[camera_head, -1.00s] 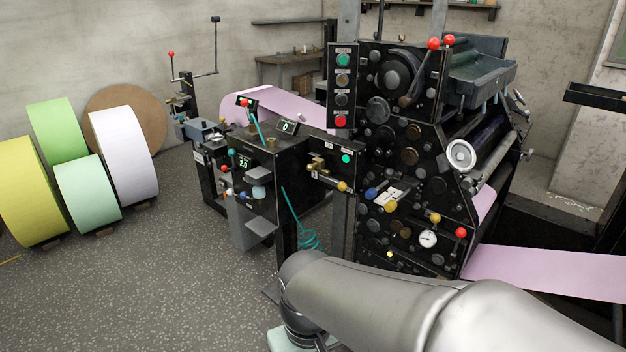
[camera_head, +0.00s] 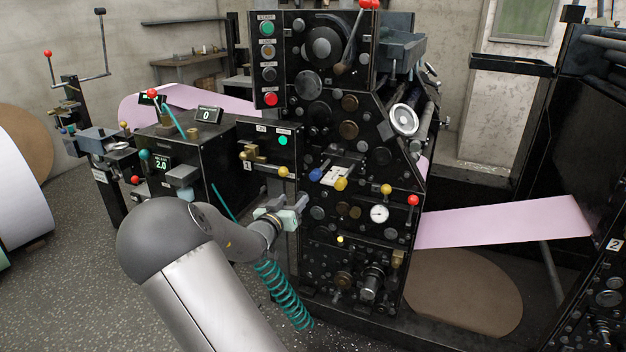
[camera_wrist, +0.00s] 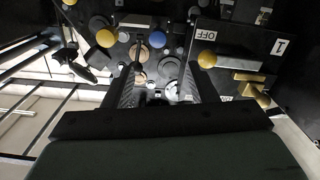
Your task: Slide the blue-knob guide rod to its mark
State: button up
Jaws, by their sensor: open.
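The blue knob (camera_head: 315,175) of a guide rod sticks out from the front of the black press, beside a yellow knob (camera_head: 341,184) and a small white plate (camera_head: 335,174). In the wrist view the blue knob (camera_wrist: 157,39) is beyond the fingertips, near the middle, with the yellow knob (camera_wrist: 105,38) to its left. My gripper (camera_head: 300,206) is in front of the press, below and left of the blue knob. In the wrist view its two dark fingers (camera_wrist: 162,72) are apart with nothing held between them. I cannot make out the mark clearly.
A second yellow knob (camera_head: 283,171) on the OFF-labelled panel is close by; it also shows in the wrist view (camera_wrist: 207,59). A coiled teal hose (camera_head: 284,295) hangs under my arm. A red knob (camera_head: 413,200) and a gauge (camera_head: 379,214) are to the right.

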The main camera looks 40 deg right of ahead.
aim_at(313, 177)
jog(key=x, duration=1.7)
jog(key=shift+d+r, duration=0.25)
jog(key=shift+d, duration=0.05)
